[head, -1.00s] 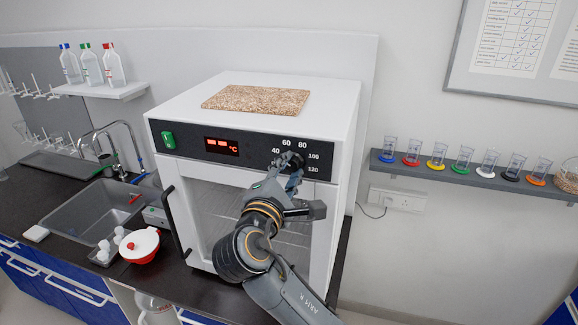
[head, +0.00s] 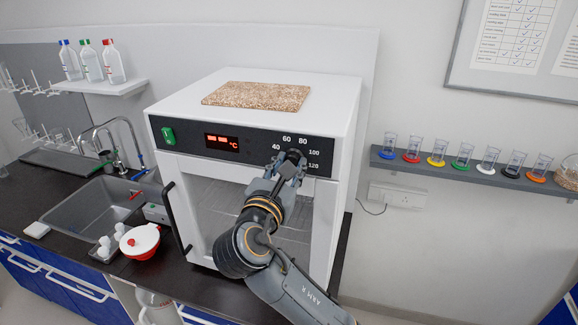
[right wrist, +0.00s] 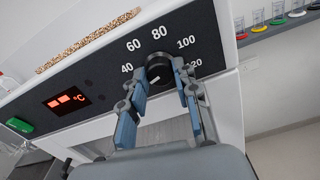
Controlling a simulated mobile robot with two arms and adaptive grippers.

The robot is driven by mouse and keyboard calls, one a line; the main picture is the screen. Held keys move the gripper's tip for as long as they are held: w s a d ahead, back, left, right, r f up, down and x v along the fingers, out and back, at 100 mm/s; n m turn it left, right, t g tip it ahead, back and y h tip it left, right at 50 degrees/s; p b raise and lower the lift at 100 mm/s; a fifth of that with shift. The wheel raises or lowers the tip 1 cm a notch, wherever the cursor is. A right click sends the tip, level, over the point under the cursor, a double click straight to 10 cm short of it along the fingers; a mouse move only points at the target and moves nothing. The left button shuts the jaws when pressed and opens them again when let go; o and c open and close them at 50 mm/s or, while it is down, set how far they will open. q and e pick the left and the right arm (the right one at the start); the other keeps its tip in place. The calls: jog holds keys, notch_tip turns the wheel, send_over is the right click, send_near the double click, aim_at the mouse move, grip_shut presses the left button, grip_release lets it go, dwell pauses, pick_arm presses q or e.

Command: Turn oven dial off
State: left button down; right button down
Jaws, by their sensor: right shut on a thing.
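The white oven (head: 330,190) stands on the dark counter, with a dark control panel (head: 185,138) across its top front. Its round black dial (right wrist: 158,72) sits among the numbers 40, 60, 80, 100 and 120 at the panel's right. My right gripper (head: 289,160) is at the panel, shut on the dial. In the right wrist view, its blue-grey fingers (right wrist: 160,80) lie on either side of the dial. A small pale mark shows on the dial, but I cannot read its setting surely. The red display is lit. My left gripper is not in view.
A green switch (head: 168,135) is on the panel's left, and the oven door has a dark handle (head: 178,220). A speckled board (head: 256,95) lies on top. A sink (head: 95,210) and red-white pot (head: 140,241) are left; a shelf of glassware (head: 470,168) is right.

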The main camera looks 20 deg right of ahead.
jog(key=shift+f+n, duration=0.15)
jog(key=shift+n, duration=0.55)
jog(key=c, duration=1)
grip_release()
jog(key=v, duration=1.2)
